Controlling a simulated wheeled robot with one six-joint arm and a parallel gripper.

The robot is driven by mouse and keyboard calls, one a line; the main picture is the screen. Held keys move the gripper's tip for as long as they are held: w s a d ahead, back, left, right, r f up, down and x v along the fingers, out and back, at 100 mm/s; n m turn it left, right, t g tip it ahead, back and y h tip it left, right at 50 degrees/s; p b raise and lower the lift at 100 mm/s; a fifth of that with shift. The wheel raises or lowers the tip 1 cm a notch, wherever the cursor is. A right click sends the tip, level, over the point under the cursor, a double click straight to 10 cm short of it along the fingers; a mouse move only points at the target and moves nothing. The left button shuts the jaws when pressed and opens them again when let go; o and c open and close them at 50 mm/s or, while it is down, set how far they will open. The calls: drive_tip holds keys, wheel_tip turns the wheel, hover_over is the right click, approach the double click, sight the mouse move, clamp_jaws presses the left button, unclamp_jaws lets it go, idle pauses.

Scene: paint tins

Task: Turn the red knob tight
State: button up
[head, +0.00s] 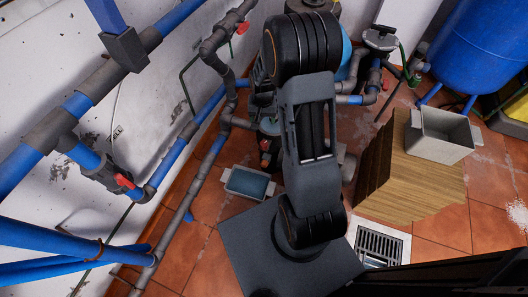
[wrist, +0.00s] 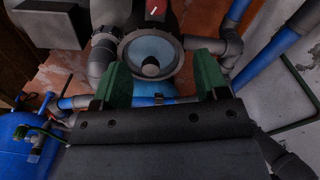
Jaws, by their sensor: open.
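Several red parts show, and I cannot tell which is the red knob. A red piece (wrist: 158,9) sits at the top of the wrist view, on the dark body behind a round glassy lid (wrist: 150,53). In the head view a small red piece (head: 264,146) shows just left of my arm. Red valve handles are on the wall pipes at the lower left (head: 123,181) and at the top (head: 243,28). My gripper (wrist: 161,82) has its green fingers wide apart and empty, with the lid showing between and beyond them. In the head view my arm hides it.
Grey and blue pipes (head: 210,160) run along the wall. A water-filled grey tray (head: 249,183) lies on the tiled floor. A wooden box (head: 410,180) with a grey bin (head: 440,145) on it stands right. A blue tank (head: 475,45) is at the back right. Tiles by the drain (head: 378,247) are partly clear.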

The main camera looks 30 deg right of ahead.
sight(264, 143)
drive_tip(key=f+b, duration=0.1)
drive_tip(key=f, duration=0.5)
drive_tip(key=f+b, duration=0.2)
drive_tip(key=f, duration=0.4)
drive_tip(key=f+b, duration=0.2)
drive_tip(key=f, duration=0.4)
drive_tip(key=shift+w+d, duration=0.15)
drive_tip(key=shift+d, duration=0.15)
drive_tip(key=shift+c, duration=0.3)
drive_tip(key=c, duration=0.9)
drive_tip(key=shift+m, duration=0.3)
drive_tip(key=m, duration=0.6)
drive_tip(key=shift+p, duration=0.35)
drive_tip(key=m, duration=0.6)
drive_tip(key=shift+m, duration=0.4)
